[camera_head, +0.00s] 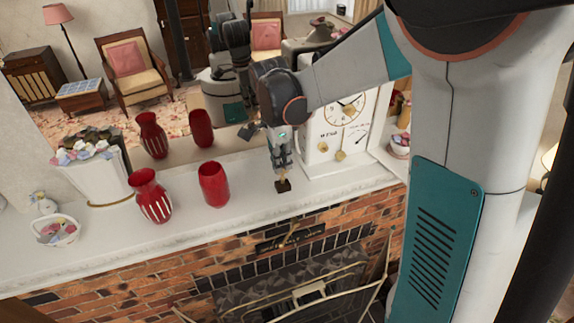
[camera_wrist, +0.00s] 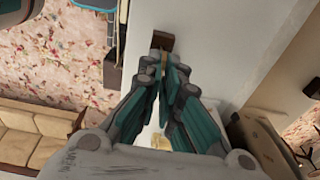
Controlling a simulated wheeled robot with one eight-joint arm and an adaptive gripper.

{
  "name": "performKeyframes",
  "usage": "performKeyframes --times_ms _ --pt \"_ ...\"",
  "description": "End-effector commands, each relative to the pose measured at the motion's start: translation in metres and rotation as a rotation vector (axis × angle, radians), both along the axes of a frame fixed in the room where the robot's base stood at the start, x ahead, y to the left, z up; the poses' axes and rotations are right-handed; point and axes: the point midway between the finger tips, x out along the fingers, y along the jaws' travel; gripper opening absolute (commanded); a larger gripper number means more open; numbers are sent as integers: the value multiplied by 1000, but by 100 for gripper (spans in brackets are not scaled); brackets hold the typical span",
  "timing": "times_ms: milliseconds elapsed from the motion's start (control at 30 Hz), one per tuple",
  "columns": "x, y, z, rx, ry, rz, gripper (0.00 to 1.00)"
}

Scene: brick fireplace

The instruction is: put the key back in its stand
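My gripper (camera_head: 282,166) points down over the white mantel, in front of the white clock. It also shows in the wrist view (camera_wrist: 163,66), its fingertips close together around a small tan-gold piece that looks like the key (camera_wrist: 156,57). Most of the key is hidden by the fingers. The small dark brown block (camera_head: 283,186), which looks like the stand, is on the mantel directly below the fingertips. It also shows just beyond the fingertips in the wrist view (camera_wrist: 162,40). I cannot tell whether the key touches it.
The white clock (camera_head: 317,153) stands close behind and right of my gripper. Two red vases (camera_head: 214,186) (camera_head: 151,197), a white flower planter (camera_head: 99,177) and a small bowl (camera_head: 58,231) stand to the left. A mirror backs the mantel; its front edge drops to the brick fireplace.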

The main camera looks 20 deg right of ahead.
Motion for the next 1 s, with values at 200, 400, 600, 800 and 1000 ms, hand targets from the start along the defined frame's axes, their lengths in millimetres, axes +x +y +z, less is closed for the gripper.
performKeyframes --times_ms 200,400,600,800,1000 --pt "0 0 -5 0 0 0 0" --pt "0 0 -8 0 0 0 0" --pt "0 0 -12 0 0 0 0" --pt "0 0 -15 0 0 0 0" --pt "0 0 -19 0 0 0 7"
